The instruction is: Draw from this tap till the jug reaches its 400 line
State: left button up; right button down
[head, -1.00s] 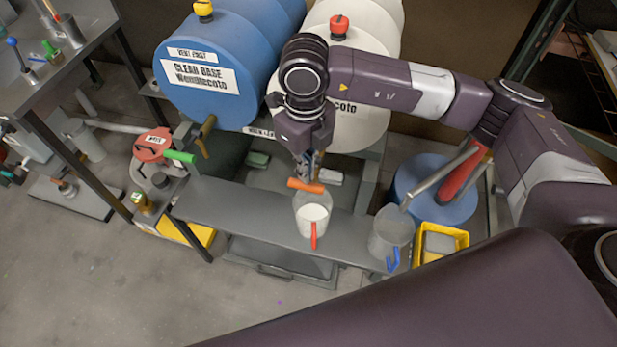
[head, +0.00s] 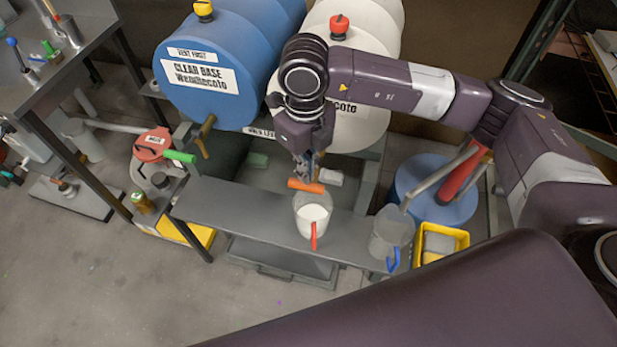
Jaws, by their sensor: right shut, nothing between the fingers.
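A clear jug with a red handle (head: 313,214) stands upright on the grey shelf (head: 240,207) below the white drum (head: 372,125). White liquid shows in it; its level marks are too small to read. The tap's orange handle (head: 306,186) sits just above the jug's rim, under my right gripper (head: 308,172). The gripper is shut with nothing held, its fingertips at or just above the handle; contact is unclear. The tap's spout is hidden by the gripper and handle. My left gripper is not in view.
A second jug with a blue handle (head: 390,236) stands at the shelf's right end, beside a yellow bin (head: 441,243). A blue drum (head: 205,75) with its own tap is on the left. A red-lidded can (head: 152,147) stands left of the shelf.

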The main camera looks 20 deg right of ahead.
jog(key=shift+f+b, duration=1.55)
jog(key=shift+f, duration=0.2)
jog(key=shift+r, duration=0.15)
notch_tip(320, 180, up, 2)
jog(key=shift+r+p, duration=0.2)
jog(key=shift+p, duration=0.4)
jog(key=shift+r, duration=0.45)
jog(key=shift+r+p, duration=1.3)
jog(key=shift+r, duration=1.25)
jog(key=shift+f, duration=0.1)
